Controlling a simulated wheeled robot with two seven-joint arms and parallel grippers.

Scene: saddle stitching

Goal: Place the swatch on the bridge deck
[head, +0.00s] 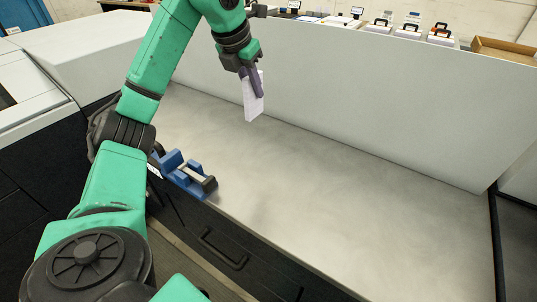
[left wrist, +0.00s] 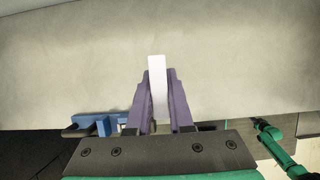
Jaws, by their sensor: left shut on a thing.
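The swatch (head: 253,97) is a thin white sheet hanging down from my left gripper (head: 250,74) in the head view. My left gripper is shut on it and holds it up over the counter. In the left wrist view the swatch (left wrist: 158,85) stands between the two purple fingers of my left gripper (left wrist: 158,90). A blue fixture (head: 184,174) with raised ends, probably the bridge, sits at the counter's front left edge, well apart from the swatch. It also shows in the left wrist view (left wrist: 100,122), partly hidden behind the gripper. My right gripper is not in view.
The grey counter (head: 330,200) is clear to the right of the blue fixture. A tall pale panel (head: 380,100) runs along its back. Behind that, several small items and a cardboard box (head: 503,50) stand on a further surface.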

